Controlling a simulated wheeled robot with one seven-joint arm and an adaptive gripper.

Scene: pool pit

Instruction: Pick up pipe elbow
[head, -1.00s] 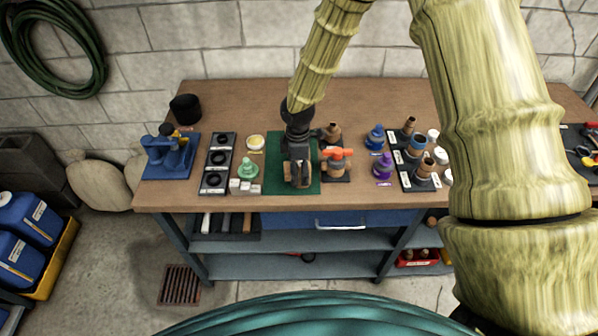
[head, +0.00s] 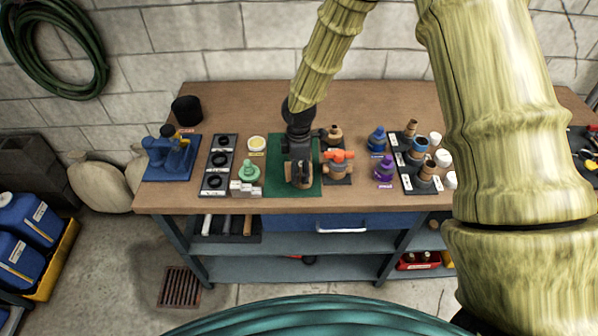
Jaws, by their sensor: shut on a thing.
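My gripper (head: 298,170) points down over the green mat (head: 283,187) at the middle of the workbench. It is shut on a small brownish piece (head: 304,177), which looks like the pipe elbow. The gripper hides much of it, and I cannot tell whether it touches the mat. An orange-handled valve fitting (head: 338,166) stands on a dark base just right of the mat.
Left are a black three-ring tray (head: 217,165), a green fitting (head: 249,172), white blocks (head: 245,189) and a blue pump (head: 170,158). Right are blue (head: 376,139) and purple (head: 384,170) fittings and a tray of copper fittings (head: 408,177). The bench's front edge is near.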

